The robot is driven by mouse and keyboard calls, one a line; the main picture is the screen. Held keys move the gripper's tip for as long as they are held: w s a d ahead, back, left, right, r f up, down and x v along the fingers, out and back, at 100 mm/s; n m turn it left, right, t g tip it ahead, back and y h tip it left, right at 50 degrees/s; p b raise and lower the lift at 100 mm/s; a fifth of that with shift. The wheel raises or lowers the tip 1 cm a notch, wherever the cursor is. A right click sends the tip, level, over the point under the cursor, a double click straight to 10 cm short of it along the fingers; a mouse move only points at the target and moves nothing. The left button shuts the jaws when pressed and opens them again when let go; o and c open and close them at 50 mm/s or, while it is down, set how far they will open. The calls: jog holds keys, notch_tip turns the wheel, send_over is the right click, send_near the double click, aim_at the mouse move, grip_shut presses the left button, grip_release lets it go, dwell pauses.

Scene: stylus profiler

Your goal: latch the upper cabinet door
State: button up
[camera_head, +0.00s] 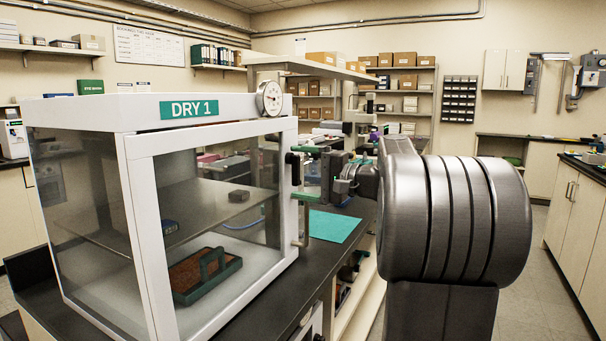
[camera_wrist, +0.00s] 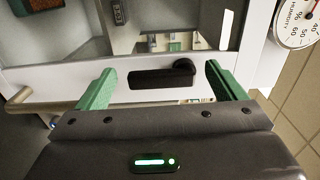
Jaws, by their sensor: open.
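The white cabinet marked DRY 1 (camera_head: 78,112) stands on a dark bench at the left. Its glass-fronted door (camera_head: 140,205) looks flush with the cabinet front. The black latch lever (camera_wrist: 160,77) is on the white door frame in the wrist view. Its round pivot is at the right end and its bar runs left. In the head view the latch (camera_head: 293,158) is at the door's right edge, partly hidden by my gripper. My gripper (camera_wrist: 160,68) is open, with one green finger on each side of the lever. I see gaps between the lever and both fingers.
A humidity gauge (camera_head: 269,98) sits at the cabinet's top right corner. A pale pull handle (camera_head: 306,218) stands out from the door below the latch. A green-handled tray (camera_head: 207,275) lies inside. A teal mat (camera_head: 333,226) lies on the bench beyond.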

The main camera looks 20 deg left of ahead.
jog(key=s+d, duration=0.1)
jog(key=d, duration=1.2)
jog(key=shift+d, duration=0.4)
jog(key=a, duration=0.9)
jog(key=w+a, duration=0.1)
jog(key=a, duration=0.3)
jog(key=shift+a, duration=0.4)
jog(key=shift+d, duration=0.1)
